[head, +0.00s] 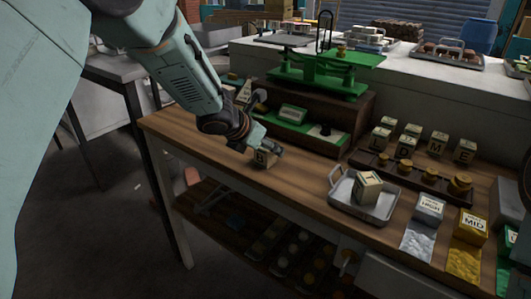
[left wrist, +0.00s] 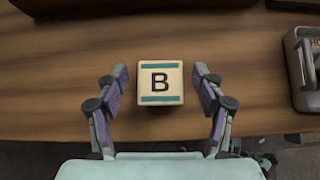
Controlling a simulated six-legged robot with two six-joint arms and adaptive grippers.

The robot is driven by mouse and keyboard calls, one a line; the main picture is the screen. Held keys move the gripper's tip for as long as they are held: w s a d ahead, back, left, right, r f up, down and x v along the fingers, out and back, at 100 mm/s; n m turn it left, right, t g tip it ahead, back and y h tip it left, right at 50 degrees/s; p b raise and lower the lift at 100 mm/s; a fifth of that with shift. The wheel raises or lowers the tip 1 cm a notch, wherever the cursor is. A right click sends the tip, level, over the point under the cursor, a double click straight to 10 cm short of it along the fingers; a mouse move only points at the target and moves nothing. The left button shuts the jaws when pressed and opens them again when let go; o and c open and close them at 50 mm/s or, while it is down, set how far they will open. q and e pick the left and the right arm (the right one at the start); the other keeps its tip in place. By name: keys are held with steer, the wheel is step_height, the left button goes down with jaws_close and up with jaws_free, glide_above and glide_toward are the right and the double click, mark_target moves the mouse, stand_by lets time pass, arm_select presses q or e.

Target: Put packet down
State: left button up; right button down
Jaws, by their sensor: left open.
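A cream packet marked B with teal bands (left wrist: 160,83) sits on the wooden table (left wrist: 60,85) between the two fingers of my left gripper (left wrist: 160,74). The gripper is open, with a gap between each finger and the packet's sides. In the head view the packet (head: 261,160) rests near the table's front edge, partly hidden by my left gripper (head: 268,147) reaching over it. My right gripper is not in view.
A metal tray (head: 387,213) holding a packet marked T (head: 367,187) stands to the right. Behind are a green balance scale (head: 325,72), several lettered blocks and a rack of brass weights (head: 430,179). Bare tabletop lies between packet B and the tray.

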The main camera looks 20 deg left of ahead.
arm_select(q)
steer(key=x, duration=0.3)
steer(key=shift+w+d+f+p, duration=0.1)
steer(key=shift+w+d+p, duration=0.1)
steer(key=shift+p, duration=0.1)
steer(key=shift+w+a+f, duration=0.1)
steer(key=shift+w+a, duration=0.05)
